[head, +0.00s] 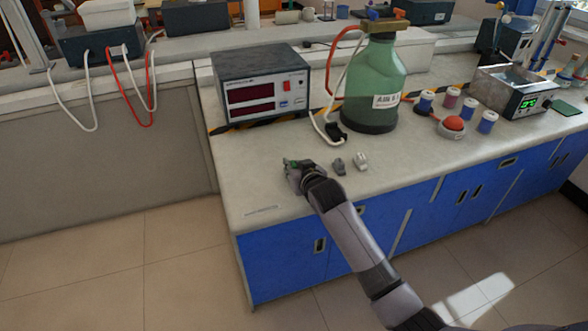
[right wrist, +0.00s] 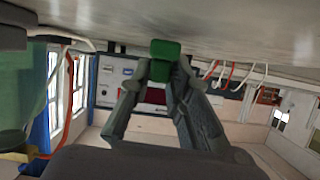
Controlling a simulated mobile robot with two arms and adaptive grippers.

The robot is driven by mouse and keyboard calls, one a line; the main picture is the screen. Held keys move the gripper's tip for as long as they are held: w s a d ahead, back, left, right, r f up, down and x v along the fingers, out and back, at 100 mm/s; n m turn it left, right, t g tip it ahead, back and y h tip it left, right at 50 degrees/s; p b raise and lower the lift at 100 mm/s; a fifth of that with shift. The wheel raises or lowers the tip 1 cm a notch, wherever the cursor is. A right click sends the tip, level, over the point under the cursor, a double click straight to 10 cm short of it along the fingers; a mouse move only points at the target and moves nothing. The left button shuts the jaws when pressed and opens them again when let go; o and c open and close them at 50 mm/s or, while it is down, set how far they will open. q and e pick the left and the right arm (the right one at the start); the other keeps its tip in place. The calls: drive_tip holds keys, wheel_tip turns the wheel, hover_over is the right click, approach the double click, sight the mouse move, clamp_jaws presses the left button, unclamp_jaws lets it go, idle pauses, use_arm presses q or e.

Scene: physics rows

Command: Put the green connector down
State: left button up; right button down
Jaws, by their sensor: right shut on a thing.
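The green connector (right wrist: 166,48) is held between the fingertips of my right gripper (right wrist: 163,72), which is shut on it. In the right wrist view the benchtop (right wrist: 225,25) fills the top of the picture, close beside the connector. In the head view only a small bit of green (head: 289,162) shows at the tips of my right gripper (head: 293,167), low over the benchtop near its front left part. Whether the connector touches the surface I cannot tell. My left gripper is not in view.
A dark grey connector (head: 339,166) and a light grey one (head: 361,161) lie just right of my right gripper. Behind stand a power-supply box (head: 250,62) and a green bottle (head: 378,85). The benchtop left of the gripper is clear, apart from a flat label (head: 262,212).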

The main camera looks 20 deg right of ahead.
drive_tip(key=shift+f, duration=0.35)
drive_tip(key=shift+f, duration=0.1)
drive_tip(key=c, duration=1.5)
unclamp_jaws()
